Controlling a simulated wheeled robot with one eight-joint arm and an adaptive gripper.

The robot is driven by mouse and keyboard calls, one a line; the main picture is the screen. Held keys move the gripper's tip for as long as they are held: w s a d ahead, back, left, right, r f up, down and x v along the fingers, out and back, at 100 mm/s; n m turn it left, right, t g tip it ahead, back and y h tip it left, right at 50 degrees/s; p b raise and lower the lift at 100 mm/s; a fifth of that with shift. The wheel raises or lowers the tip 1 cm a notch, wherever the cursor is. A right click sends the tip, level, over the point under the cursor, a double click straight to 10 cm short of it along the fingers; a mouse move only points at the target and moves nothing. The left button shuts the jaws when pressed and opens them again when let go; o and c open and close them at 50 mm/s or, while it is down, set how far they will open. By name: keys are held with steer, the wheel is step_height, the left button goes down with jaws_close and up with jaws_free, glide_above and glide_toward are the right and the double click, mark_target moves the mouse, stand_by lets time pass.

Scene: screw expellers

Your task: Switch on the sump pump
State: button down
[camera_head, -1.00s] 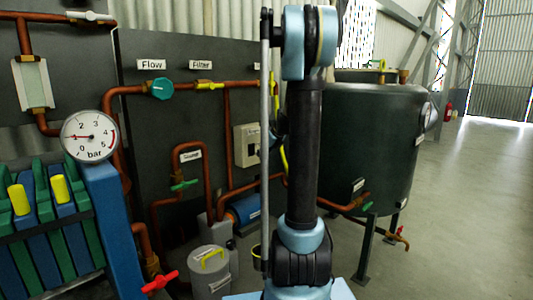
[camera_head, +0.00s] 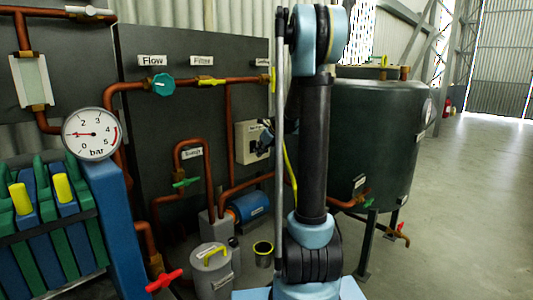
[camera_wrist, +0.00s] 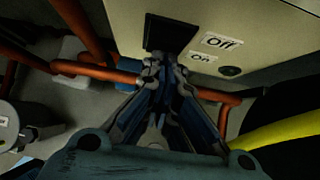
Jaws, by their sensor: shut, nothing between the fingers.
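A pale switch box (camera_head: 245,131) is on the dark panel, left of my arm. In the wrist view the box face (camera_wrist: 275,30) fills the upper right, with an "Off" label (camera_wrist: 222,42) above an "On" label (camera_wrist: 203,58). A black square part (camera_wrist: 170,32) sits left of the labels, and a small dark round part (camera_wrist: 230,71) sits right of "On". My gripper (camera_wrist: 163,66) is shut and empty, its tips just below the black square in the picture; contact is unclear. In the head view my gripper (camera_head: 262,148) is at the box's right side.
A blue motor-like unit (camera_head: 250,207) sits low below the box. Copper pipes (camera_head: 228,120) run around it. A green tank (camera_head: 375,130) stands to the right. A grey lidded can (camera_head: 212,272) and a small bucket (camera_head: 263,254) stand on the floor.

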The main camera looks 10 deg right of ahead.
steer(key=shift+a, duration=0.1)
steer(key=shift+r, duration=0.15)
steer(key=shift+a+r, duration=0.1)
steer(key=shift+r, duration=0.65)
steer(key=shift+w, duration=0.1)
steer(key=s+d+f+v, duration=0.1)
steer(key=v, duration=1.2)
steer(key=shift+s+f, duration=0.2)
steer(key=shift+f, duration=0.15)
